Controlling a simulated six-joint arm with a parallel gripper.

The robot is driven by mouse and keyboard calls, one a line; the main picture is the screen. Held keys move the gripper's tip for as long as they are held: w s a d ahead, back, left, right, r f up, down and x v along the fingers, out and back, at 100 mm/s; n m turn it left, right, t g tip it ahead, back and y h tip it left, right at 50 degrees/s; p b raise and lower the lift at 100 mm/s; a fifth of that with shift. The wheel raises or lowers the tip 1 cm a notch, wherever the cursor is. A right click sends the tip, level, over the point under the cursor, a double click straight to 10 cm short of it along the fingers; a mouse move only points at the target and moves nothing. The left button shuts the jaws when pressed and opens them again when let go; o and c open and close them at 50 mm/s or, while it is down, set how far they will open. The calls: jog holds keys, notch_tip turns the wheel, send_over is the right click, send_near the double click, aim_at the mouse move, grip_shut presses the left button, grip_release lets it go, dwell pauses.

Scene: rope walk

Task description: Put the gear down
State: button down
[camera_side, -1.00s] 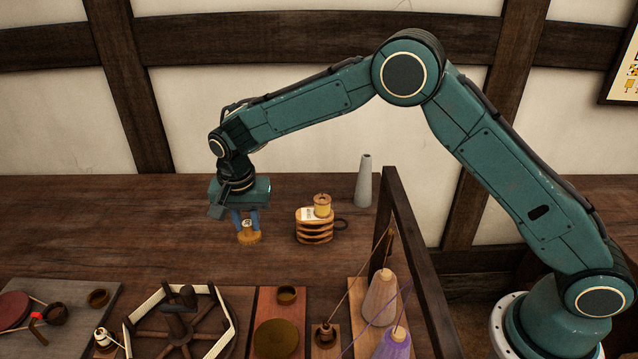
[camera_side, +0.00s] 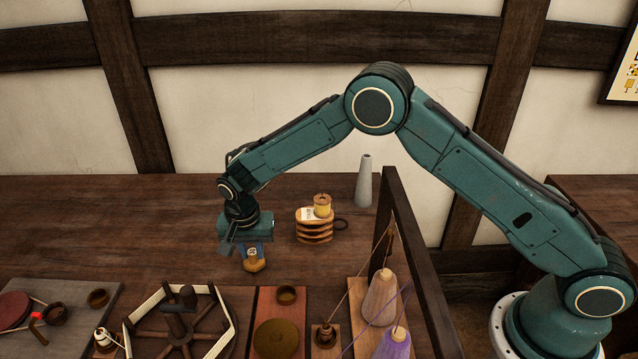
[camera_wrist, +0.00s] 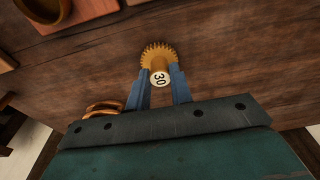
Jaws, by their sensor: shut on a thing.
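The gear (camera_side: 254,265) is a small yellow-brown toothed wheel with a hub. In the wrist view the gear (camera_wrist: 155,54) has a pale round label reading 30 on its hub. My gripper (camera_side: 252,252) has its blue fingers shut on the hub, one finger on each side; the fingers also show in the wrist view (camera_wrist: 161,82). The gear hangs below the fingers over the wooden table (camera_side: 110,225), toward the front. Whether it touches the table I cannot tell.
In front are a spoked wheel (camera_side: 182,327), a red board with a cup (camera_side: 287,295), and yarn cones (camera_side: 381,298). The table's left is clear.

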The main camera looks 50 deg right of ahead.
aim_at(253, 268)
jog(key=shift+f, duration=0.2)
jog(key=c, duration=1.3)
grip_release()
jog(key=shift+o, duration=0.2)
notch_tip(253, 268, up, 12)
jog(key=s+a, duration=0.1)
jog(key=shift+s+a, duration=0.15)
